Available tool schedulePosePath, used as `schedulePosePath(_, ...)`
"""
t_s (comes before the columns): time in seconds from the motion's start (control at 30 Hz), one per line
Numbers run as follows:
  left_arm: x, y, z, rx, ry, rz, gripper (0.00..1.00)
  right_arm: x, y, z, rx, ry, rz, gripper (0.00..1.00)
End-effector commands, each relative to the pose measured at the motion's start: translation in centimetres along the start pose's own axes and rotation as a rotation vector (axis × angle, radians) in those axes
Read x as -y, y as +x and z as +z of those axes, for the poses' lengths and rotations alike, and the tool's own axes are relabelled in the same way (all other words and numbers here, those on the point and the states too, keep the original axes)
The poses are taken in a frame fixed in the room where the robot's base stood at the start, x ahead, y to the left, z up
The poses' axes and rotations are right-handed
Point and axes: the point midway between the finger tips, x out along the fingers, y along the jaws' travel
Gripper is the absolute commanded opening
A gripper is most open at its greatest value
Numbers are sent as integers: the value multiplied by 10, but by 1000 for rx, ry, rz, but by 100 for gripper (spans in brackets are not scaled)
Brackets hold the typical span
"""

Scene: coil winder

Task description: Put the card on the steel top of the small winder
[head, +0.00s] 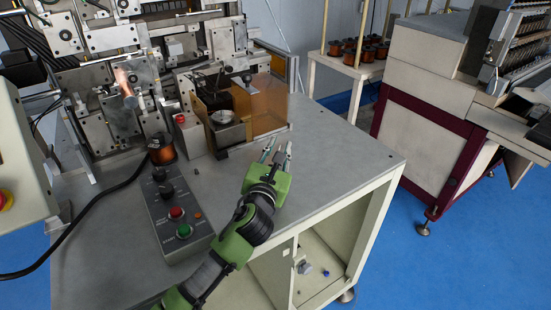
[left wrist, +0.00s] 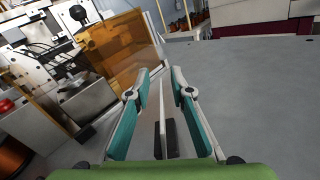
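My left gripper (head: 277,148) is over the steel-grey table top, right of the control box. In the left wrist view the gripper (left wrist: 160,85) is open, its teal-lined fingers wide apart. Between them a thin white upright edge (left wrist: 161,118), which looks like the card seen edge-on, stands at a dark block (left wrist: 173,138). Neither finger visibly touches it. In the head view I cannot make the card out clearly. A small winder with amber guards (head: 262,105) stands just behind the gripper; it also shows in the left wrist view (left wrist: 122,48). My right gripper is not in view.
A control box (head: 178,218) with red and green buttons and a copper coil (head: 161,149) are left of my arm. A red-button box (head: 190,137) stands beside the winder. The table top (head: 345,150) is clear to the right. A spool rack (head: 345,68) stands behind.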

Motion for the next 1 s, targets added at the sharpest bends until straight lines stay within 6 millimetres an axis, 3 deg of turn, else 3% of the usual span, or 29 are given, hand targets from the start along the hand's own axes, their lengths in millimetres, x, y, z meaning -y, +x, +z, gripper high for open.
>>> schedulePosePath(0.6, 1, -106, -2, -2, 0, -2, 21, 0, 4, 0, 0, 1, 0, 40)
schedulePosePath(1.0, 0, -118, -1, -1, 0, -1, 21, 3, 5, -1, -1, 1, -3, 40)
